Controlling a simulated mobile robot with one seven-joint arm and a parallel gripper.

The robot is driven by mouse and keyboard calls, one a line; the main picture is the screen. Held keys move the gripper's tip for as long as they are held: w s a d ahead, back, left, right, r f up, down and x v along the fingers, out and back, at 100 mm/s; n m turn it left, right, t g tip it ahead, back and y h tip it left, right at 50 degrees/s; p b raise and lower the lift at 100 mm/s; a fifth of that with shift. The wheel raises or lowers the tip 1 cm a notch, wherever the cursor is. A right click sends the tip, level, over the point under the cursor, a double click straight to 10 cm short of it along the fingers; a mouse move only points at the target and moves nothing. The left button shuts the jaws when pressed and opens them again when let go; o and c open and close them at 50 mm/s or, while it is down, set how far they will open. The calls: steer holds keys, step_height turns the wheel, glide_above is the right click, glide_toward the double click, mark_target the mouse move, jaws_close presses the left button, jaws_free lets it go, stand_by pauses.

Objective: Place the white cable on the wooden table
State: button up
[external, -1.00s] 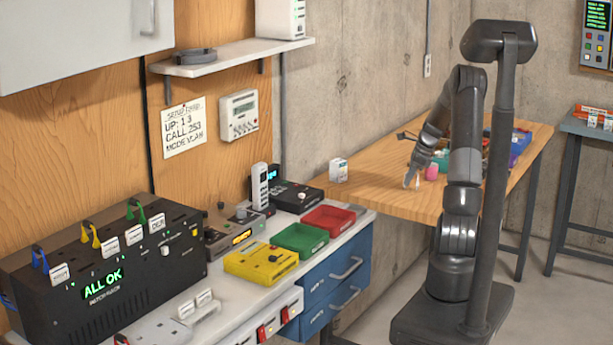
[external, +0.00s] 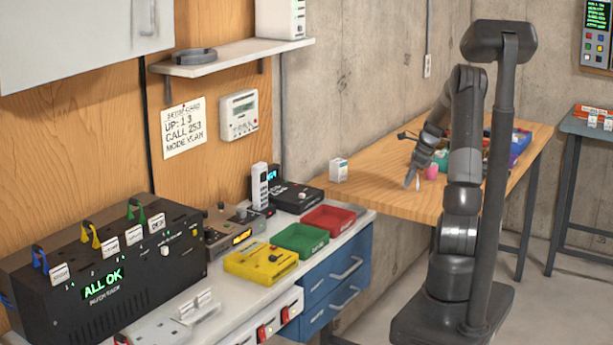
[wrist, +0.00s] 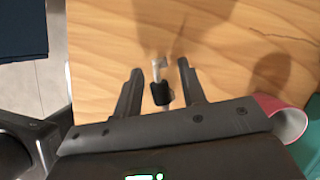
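The wooden table (external: 375,188) stands against the concrete wall, and its bare top (wrist: 100,40) fills most of the wrist view. My gripper (external: 412,184) is low over the table's near part. In the wrist view its two fingers (wrist: 159,70) are spread, with a gap on each side of a cable end. This white cable (wrist: 160,64) has a pale tip and a black sleeve and lies between the fingers. In the external view it is a small white bit (external: 418,184) beside the fingertip. I cannot tell whether it touches the tabletop; its rear part is hidden by my gripper.
A pink cup (external: 431,172) is right beside my gripper; its rim (wrist: 292,120) shows at the lower right of the wrist view. A small white box (external: 338,170) stands at the table's left end. Coloured bins (external: 519,145) sit farther back.

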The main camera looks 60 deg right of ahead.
steer(key=v, duration=1.1)
steer(key=shift+s+r, duration=0.2)
steer(key=shift+r, duration=0.05)
steer(key=w+a+r+n+h, duration=0.1)
steer(key=w+a+r+n, duration=0.15)
steer(key=a+n, duration=0.45)
steer(key=w+a+r+n, duration=0.1)
steer(key=a+r+n, duration=0.2)
steer(key=a, duration=0.8)
steer(key=w+a+r+n+h, duration=0.1)
steer(key=w+a+r+n, duration=0.15)
steer(key=a+n, duration=0.45)
steer(key=s+a+n, duration=0.6)
steer(key=a+n, duration=0.1)
steer(key=a, duration=0.3)
steer(key=s+a+n+t, duration=0.1)
steer(key=s+a+n, duration=0.6)
steer(key=a, duration=0.4)
steer(key=shift+a+t, duration=0.25)
steer(key=shift+t, duration=0.05)
steer(key=shift+o, duration=0.4)
